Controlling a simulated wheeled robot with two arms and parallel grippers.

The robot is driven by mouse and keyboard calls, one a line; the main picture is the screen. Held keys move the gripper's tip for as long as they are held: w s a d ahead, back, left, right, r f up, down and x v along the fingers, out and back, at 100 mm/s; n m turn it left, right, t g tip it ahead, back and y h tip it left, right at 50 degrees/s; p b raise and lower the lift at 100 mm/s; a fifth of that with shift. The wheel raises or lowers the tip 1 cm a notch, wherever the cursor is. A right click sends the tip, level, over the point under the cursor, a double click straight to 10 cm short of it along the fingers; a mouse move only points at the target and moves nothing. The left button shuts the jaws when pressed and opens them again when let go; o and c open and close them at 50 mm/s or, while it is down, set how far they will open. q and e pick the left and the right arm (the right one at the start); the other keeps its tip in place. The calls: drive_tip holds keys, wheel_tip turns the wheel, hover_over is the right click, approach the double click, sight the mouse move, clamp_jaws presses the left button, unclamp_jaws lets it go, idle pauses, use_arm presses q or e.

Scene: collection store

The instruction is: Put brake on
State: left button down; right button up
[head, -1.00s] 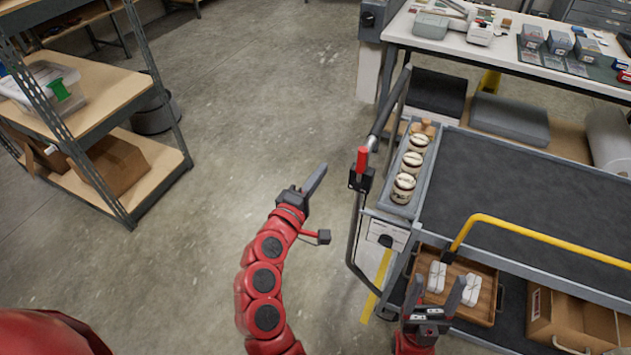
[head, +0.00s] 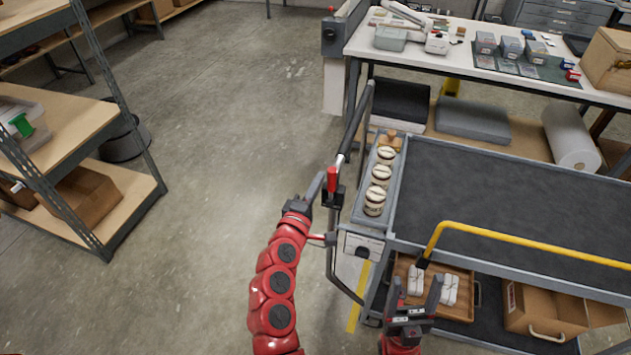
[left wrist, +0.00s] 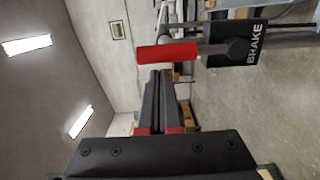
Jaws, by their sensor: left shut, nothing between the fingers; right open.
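The red brake lever (head: 332,180) stands up from a black block on the cart's push handle. In the left wrist view the lever (left wrist: 168,52) lies just past my fingertips, and its black block (left wrist: 240,45) reads BRAKE. My left gripper (head: 317,184) is shut and empty, its tips close beside the lever on the left in the head view; I cannot tell whether they touch it. My right gripper (head: 416,284) is open and empty, near the cart's lower shelf edge and the wooden tray (head: 457,308).
A cardboard box (head: 545,315) sits below. A workbench (head: 460,62) stands behind; open floor lies left, before shelving (head: 70,150).

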use_arm(q)
drive_tip(key=shift+s+d, duration=0.1)
drive_tip(key=shift+d+r+m, duration=0.1)
drive_tip(key=shift+d+m, duration=0.1)
drive_tip(key=shift+m, duration=0.1)
drive_tip(key=shift+s+d, duration=0.1)
drive_tip(key=shift+d, duration=0.1)
drive_tip(key=shift+s+d+r+m, duration=0.1)
drive_tip(key=shift+s+d+m, duration=0.15)
drive_tip(key=shift+d+m, duration=0.7)
drive_tip(key=s+d+f+m+p, duration=0.1)
drive_tip(key=s+d+f+m, duration=0.1)
drive_tip(key=d+m, duration=0.4)
drive_tip(key=shift+f+m, duration=0.25)
drive_tip(key=shift+m, duration=1.1)
drive_tip(key=shift+y, duration=0.3)
